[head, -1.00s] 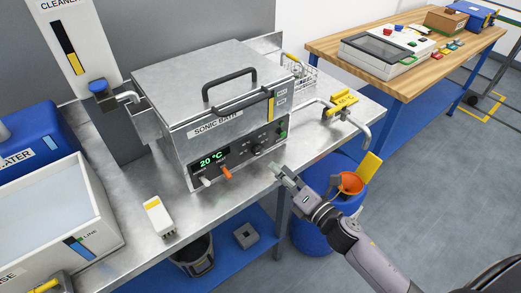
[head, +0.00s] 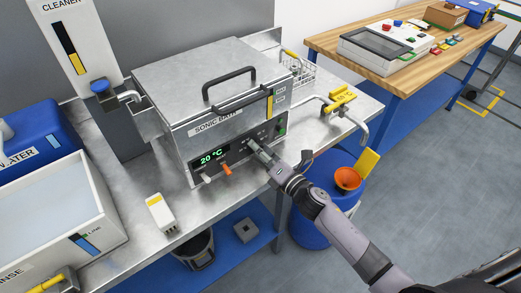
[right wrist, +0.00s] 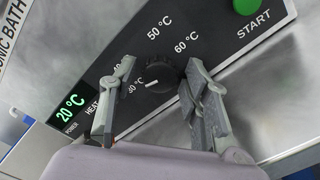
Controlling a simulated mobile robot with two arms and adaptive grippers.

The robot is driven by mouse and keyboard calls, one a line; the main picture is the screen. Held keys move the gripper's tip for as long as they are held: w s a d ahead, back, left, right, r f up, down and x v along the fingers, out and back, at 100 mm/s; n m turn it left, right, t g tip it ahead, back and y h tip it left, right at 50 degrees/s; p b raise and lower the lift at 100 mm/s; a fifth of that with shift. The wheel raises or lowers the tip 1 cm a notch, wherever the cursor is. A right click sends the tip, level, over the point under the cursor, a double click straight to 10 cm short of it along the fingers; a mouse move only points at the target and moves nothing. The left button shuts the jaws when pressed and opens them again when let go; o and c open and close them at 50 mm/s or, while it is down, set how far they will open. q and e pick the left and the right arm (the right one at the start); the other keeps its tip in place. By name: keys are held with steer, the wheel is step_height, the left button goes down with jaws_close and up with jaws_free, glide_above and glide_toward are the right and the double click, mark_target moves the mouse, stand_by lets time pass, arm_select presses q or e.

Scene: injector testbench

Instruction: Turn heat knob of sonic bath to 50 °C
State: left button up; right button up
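The sonic bath (head: 215,85) is a steel box with a dark control panel on its front. Its display (head: 212,158) reads 20 °C in green, also in the right wrist view (right wrist: 70,108). The black heat knob (right wrist: 166,76) has marks around it including 30, 50 and 60 °C. Its white pointer line is toward the 30 °C mark. My right gripper (right wrist: 160,72) is open, with one finger on each side of the knob; the left finger is clearly apart, and contact of the right finger is unclear. In the head view my right gripper (head: 255,146) hides the knob. My left gripper is not in view.
A green start button (right wrist: 248,5) is right of the knob. Orange (head: 226,169) and white (head: 207,178) levers stick out below the display. A yellow-handled tap (head: 342,98) stands to the right. A white-yellow box (head: 161,213) lies on the steel bench in front.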

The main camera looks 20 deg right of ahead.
jaws_close()
stand_by(0.3)
steer(key=m+p, duration=0.1)
steer(key=m, duration=0.3)
steer(key=shift+m, duration=0.4)
steer(key=m+p, duration=0.1)
steer(key=m, duration=0.4)
steer(key=m+p, duration=0.1)
steer(key=m, duration=0.4)
steer(key=shift+m+p, duration=0.3)
steer(key=shift+m, duration=0.1)
steer(key=shift+m+p, duration=0.35)
steer(key=shift+m, duration=1.65)
